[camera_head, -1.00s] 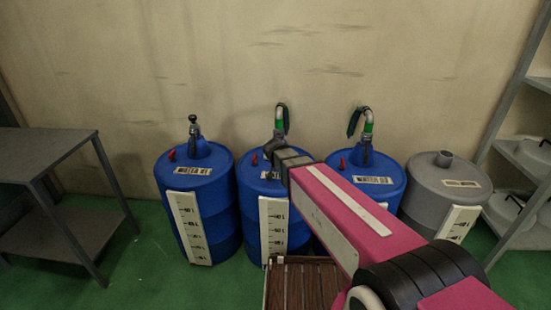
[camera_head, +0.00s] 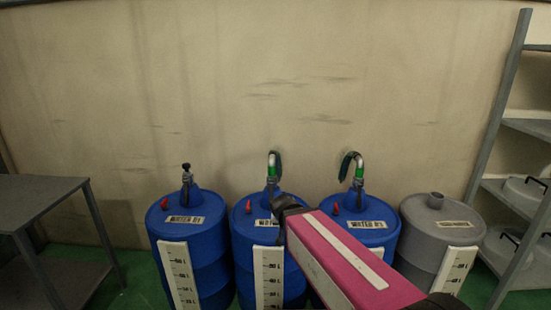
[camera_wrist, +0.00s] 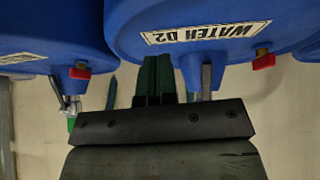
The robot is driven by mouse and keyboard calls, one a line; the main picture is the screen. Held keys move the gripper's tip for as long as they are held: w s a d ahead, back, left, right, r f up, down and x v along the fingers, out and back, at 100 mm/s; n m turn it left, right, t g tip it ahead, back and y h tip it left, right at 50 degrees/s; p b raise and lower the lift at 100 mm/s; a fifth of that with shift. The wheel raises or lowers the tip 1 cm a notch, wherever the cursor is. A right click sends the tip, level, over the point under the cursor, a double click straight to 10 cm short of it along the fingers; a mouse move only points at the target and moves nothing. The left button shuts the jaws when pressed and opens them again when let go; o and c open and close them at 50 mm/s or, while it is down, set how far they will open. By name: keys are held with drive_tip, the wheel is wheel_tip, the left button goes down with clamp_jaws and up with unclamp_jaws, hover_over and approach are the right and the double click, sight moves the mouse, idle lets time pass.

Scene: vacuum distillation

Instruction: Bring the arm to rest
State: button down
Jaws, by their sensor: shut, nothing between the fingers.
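My gripper (camera_wrist: 157,64) shows in the wrist view as two dark fingers side by side, shut and empty. It is in front of the blue drum labelled WATER 02 (camera_wrist: 255,12), which appears upside down there. I cannot tell whether the fingers are clear of it. In the head view my pink arm link (camera_head: 345,262) reaches from the lower right toward the middle drums. Its dark end covers part of the WATER 02 drum (camera_head: 240,232), and my gripper is not clearly visible there.
Left of it stands the blue drum WATER 01 (camera_head: 190,222); right of it are another blue drum (camera_head: 375,212) and a grey drum (camera_head: 440,230). Hooked green-banded pipes (camera_head: 273,165) rise from two drums. A grey table (camera_head: 40,192) stands left, a shelf rack (camera_head: 515,160) right.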

drive_tip(key=s+d+f+g, duration=0.3)
drive_tip(key=s+d+f, duration=0.1)
drive_tip(key=d, duration=0.4)
drive_tip(key=s+d+f+g+y, duration=0.1)
drive_tip(key=s+d+f+g, duration=0.3)
drive_tip(key=d, duration=0.3)
drive_tip(key=shift+s+d+f+n, duration=0.25)
drive_tip(key=shift+d+f+n, duration=0.1)
drive_tip(key=shift+f, duration=0.1)
